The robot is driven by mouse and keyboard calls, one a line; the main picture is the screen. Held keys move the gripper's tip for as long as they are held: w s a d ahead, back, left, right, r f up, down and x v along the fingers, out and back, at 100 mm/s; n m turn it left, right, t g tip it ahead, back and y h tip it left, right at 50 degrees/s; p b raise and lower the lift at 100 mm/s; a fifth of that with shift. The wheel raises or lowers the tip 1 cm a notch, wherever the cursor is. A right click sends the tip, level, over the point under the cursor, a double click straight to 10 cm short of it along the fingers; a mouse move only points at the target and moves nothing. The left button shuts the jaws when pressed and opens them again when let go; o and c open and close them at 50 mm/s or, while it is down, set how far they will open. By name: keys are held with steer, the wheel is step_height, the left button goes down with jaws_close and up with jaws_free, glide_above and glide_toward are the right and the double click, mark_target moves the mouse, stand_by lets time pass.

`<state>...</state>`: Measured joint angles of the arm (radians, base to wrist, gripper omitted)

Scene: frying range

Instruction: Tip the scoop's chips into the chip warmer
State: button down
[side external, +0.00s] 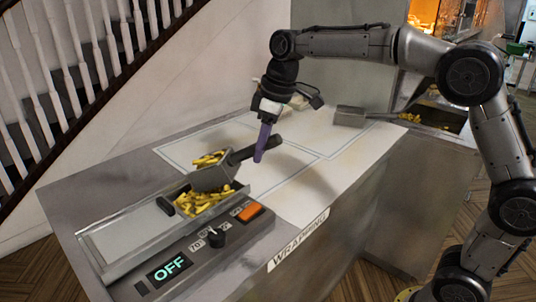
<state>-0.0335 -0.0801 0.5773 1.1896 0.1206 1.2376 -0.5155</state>
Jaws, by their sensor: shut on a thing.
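My gripper (262,155), with purple fingers, is shut on the dark handle (246,153) of the metal scoop. The scoop (212,178) is over the right end of the chip warmer, its near side facing the camera. Yellow chips (207,159) show at its far upper edge; whether they lie in it or behind it I cannot tell. More chips (203,202) lie in the warmer's right end, just below the scoop.
The warmer's front panel has a black knob (216,237) and an orange switch (250,212). A pale counter (300,182) marked WRAPPING lies to the right, mostly clear. A stair railing (70,60) rises behind at left.

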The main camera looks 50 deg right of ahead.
steer(key=shift+w+a+r+g+h, duration=0.35)
steer(key=shift+w+r+g, duration=0.15)
steer(key=shift+w+r, duration=0.2)
steer(key=shift+w+a+r+g+h, duration=0.25)
steer(key=shift+w+a+r+g, duration=0.15)
steer(key=shift+w+r+g, duration=0.2)
steer(key=shift+w+a+r+g+h, duration=0.3)
steer(key=shift+w+a+r+g, duration=0.1)
steer(key=shift+w+r, duration=0.3)
steer(key=shift+s, duration=0.15)
